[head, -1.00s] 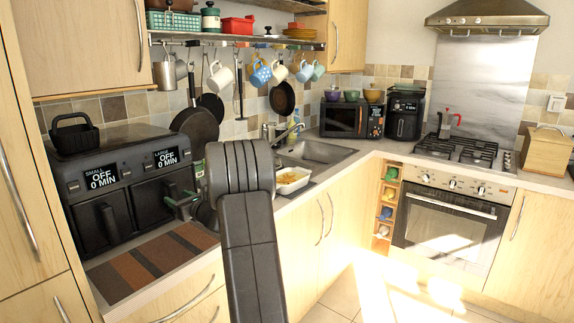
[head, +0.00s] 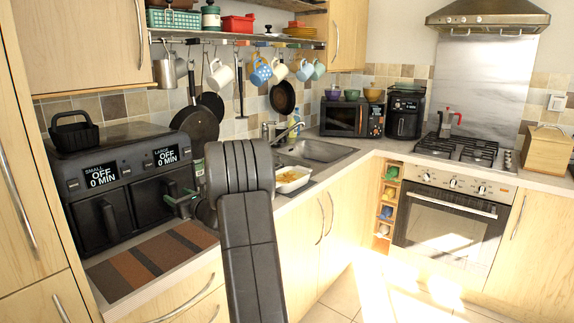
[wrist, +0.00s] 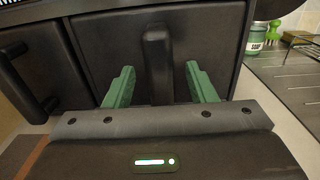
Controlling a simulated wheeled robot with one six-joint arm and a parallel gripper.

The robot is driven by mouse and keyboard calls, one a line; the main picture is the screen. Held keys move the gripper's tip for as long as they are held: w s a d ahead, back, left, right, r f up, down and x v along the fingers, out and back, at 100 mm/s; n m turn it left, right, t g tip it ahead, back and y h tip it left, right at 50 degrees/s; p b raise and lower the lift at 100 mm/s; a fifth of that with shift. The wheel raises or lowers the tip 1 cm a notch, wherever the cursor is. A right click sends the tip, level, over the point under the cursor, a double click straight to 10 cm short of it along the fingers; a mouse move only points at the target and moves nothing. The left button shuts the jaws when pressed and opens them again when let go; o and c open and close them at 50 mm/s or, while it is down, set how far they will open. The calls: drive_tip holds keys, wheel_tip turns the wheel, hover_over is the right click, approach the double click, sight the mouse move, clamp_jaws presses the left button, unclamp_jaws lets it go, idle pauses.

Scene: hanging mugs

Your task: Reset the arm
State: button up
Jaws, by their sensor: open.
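My gripper (head: 180,199) is at the front of the black air fryer (head: 118,160) on the left counter. In the wrist view, its two green fingers (wrist: 160,88) are apart, one on each side of the drawer's dark upright handle (wrist: 157,65). Nothing is gripped; whether a finger touches the handle, I cannot tell. My dark arm rises from the bottom middle of the head view and hides part of the counter. Several mugs hang from a rail under the shelf, among them a white mug (head: 220,75) and a blue dotted mug (head: 261,72).
A striped mat (head: 150,262) lies on the counter before the air fryer. A white dish of food (head: 292,180) stands near the sink (head: 318,150), to the right of my arm. Pans hang on the tiled wall behind. The floor on the right is clear.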

drive_tip(key=b+v, duration=0.1)
drive_tip(key=v, duration=0.9)
drive_tip(key=p+x, duration=0.2)
drive_tip(key=x, duration=1)
drive_tip(key=shift+w+a, duration=0.15)
drive_tip(key=shift+a, duration=0.1)
drive_tip(key=shift+d, duration=0.1)
drive_tip(key=v, duration=4)
drive_tip(key=shift+p, duration=0.45)
